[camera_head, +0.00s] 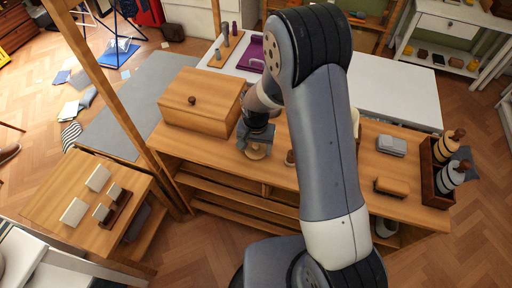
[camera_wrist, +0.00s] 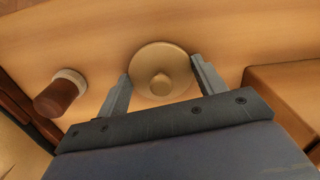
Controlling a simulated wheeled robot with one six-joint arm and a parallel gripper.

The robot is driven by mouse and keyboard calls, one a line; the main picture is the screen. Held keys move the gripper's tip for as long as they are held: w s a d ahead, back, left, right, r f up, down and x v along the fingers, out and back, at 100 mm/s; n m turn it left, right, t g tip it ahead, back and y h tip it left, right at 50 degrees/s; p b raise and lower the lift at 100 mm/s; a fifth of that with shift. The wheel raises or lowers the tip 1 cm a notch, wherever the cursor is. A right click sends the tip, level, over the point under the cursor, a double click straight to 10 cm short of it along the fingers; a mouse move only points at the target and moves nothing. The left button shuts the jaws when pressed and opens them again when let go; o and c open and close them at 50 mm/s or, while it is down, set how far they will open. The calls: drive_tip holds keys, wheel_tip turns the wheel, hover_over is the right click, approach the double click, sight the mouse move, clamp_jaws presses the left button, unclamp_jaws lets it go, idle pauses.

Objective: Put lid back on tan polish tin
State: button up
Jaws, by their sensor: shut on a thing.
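A round tan lid with a small centre knob (camera_wrist: 172,62) lies between my two fingers in the wrist view. My gripper (camera_wrist: 160,85) is shut on it, one finger at each side of its rim. In the head view my gripper (camera_head: 257,138) is low over the wooden bench, and the pale tan disc (camera_head: 256,153) shows just under it. I cannot make out a separate tin body below the disc. I cannot tell whether the disc rests on something or hangs just above the bench.
A wooden chest (camera_head: 195,103) stands close left of my gripper. A small brown-topped piece (camera_head: 290,157) stands close to its right. Farther right are a grey block (camera_head: 391,145), a brown brush (camera_head: 391,187) and a dark crate with bottles (camera_head: 436,200). My arm hides part of the bench.

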drive_tip(key=r, duration=0.6)
drive_tip(key=w+r, duration=0.1)
drive_tip(key=r, duration=0.3)
drive_tip(key=shift+d, duration=0.35)
drive_tip(key=w+d+m+p, duration=0.5)
drive_tip(key=w+d, duration=0.8)
drive_tip(key=d, duration=0.3)
drive_tip(key=shift+w+f+b, duration=0.1)
drive_tip(key=shift+f+b, duration=1.85)
drive_tip(key=shift+f, duration=0.85)
drive_tip(key=shift+f+b, duration=0.15)
drive_tip(key=shift+b, duration=0.4)
drive_tip(key=o, duration=1.2)
drive_tip(key=shift+o, duration=0.2)
